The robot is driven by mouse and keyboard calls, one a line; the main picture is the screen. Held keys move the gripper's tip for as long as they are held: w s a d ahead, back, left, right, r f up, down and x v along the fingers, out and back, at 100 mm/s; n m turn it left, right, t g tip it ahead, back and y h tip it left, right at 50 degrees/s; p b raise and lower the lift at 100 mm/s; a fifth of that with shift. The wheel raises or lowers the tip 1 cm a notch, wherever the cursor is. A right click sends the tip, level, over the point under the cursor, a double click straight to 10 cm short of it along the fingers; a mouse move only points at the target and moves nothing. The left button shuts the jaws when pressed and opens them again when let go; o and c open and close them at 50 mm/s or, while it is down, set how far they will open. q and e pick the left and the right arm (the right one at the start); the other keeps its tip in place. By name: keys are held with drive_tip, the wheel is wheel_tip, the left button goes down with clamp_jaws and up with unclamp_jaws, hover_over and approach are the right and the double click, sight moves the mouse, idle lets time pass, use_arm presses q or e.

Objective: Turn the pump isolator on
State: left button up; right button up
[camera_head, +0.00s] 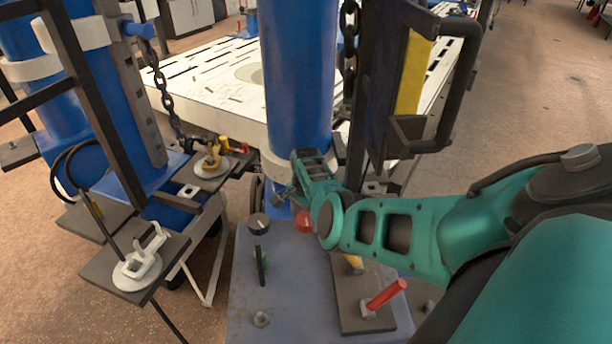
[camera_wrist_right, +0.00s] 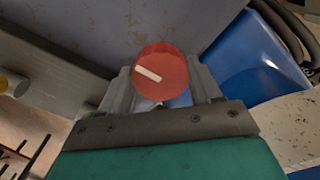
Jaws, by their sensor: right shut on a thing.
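In the right wrist view this red knob (camera_wrist_right: 170,74) shows a white pointer bar, slanting down to the right. My right gripper (camera_wrist_right: 162,88) has one finger on each side of it and is shut on it. In the head view my teal right arm comes in from the right and hides most of the contact. I see no label to tell whether this knob is the pump isolator. My left gripper is not in view.
A dark plate (camera_head: 350,308) at right carries a red handle (camera_head: 386,294) and a yellow one (camera_head: 354,264). A blue column (camera_head: 298,80) rises behind. A black-handled panel (camera_head: 455,80) and chains hang nearby.

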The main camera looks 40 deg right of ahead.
sight(306, 218)
drive_tip(key=o, duration=1.1)
drive_tip(key=shift+c, duration=0.2)
wheel_tip(306, 218, up, 13)
drive_tip(key=p, duration=0.5)
drive_tip(key=shift+a+f, duration=0.1)
